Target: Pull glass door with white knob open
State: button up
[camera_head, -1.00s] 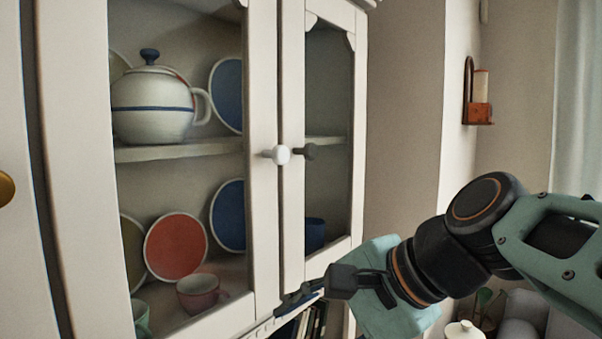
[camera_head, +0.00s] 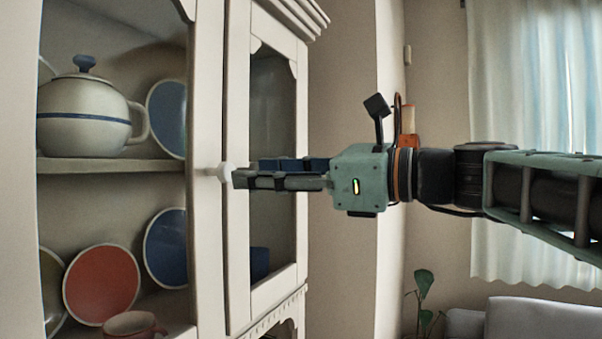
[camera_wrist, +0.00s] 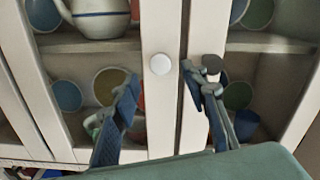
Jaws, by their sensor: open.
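The glass door with the white knob (camera_head: 208,110) is the left door of a cream cabinet and looks shut. It also shows in the wrist view (camera_wrist: 159,125). Its round white knob (camera_head: 222,171) stands out from the door's right stile, and appears in the wrist view (camera_wrist: 160,64) between the lines of my two fingers, just past their tips. My gripper (camera_head: 247,172) is open and level, its fingertips close to the knob from the right in the head view. I cannot tell whether they touch it. In the wrist view my gripper (camera_wrist: 160,76) holds nothing.
A dark knob (camera_wrist: 212,63) on the neighbouring glass door (camera_head: 238,250) sits right beside my right finger. Behind the glass stand a teapot (camera_head: 86,112), a red plate (camera_head: 101,284) and blue plates. A grey sofa (camera_head: 530,316) and a plant (camera_head: 423,283) are at the lower right.

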aim_at(226, 173)
jog(key=x, duration=0.7)
grip_shut()
dwell(0.3)
